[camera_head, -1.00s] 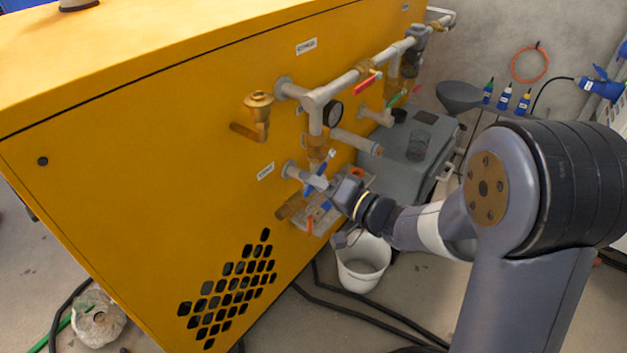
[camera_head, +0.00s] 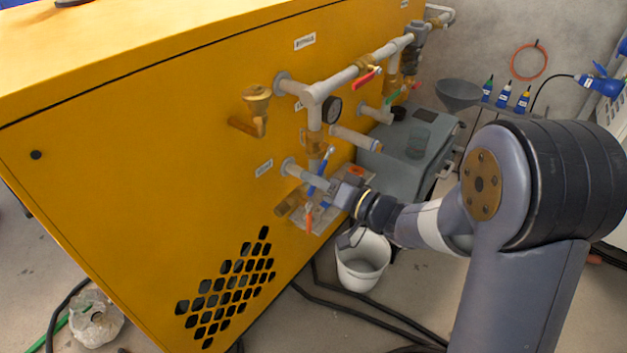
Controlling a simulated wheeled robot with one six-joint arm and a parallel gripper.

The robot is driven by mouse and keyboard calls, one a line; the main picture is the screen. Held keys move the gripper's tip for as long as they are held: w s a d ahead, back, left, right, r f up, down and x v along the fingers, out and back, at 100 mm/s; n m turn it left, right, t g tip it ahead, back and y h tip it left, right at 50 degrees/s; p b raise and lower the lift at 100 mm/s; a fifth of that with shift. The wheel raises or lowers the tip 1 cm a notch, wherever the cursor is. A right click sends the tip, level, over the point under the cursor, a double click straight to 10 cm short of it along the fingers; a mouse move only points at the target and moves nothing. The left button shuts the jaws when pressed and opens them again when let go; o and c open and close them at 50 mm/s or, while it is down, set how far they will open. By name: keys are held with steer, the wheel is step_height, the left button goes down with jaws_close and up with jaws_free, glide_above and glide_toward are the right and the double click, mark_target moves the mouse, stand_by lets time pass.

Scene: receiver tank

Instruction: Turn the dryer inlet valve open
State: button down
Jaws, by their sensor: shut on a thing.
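A pipe manifold with several valves stands on the side of the yellow cabinet (camera_head: 160,160). My gripper (camera_head: 331,193) is at the lower valves, at the end of a grey stub pipe (camera_head: 303,171). A blue lever handle (camera_head: 325,165) rises steeply beside the jaws, and the jaws are shut at its lower end. My gripper's body hides the contact and part of the valve. An orange-red handle (camera_head: 309,219) hangs just below.
A red handle (camera_head: 367,77) and a green handle (camera_head: 397,97) sit higher on the pipes. A pressure gauge (camera_head: 333,110) is above my gripper. Black hoses cross the floor.

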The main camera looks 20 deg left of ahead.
steer(key=shift+w+d+f+n+b, duration=0.15)
steer(key=shift+w+f+n+b, duration=0.15)
steer(key=shift+n, duration=0.45)
steer(key=shift+w+d+f+n+b, duration=0.15)
steer(key=shift+w+f+n, duration=0.2)
steer(key=shift+n, duration=0.4)
steer(key=c, duration=1.4)
jaws_free()
steer(key=shift+r, duration=0.1)
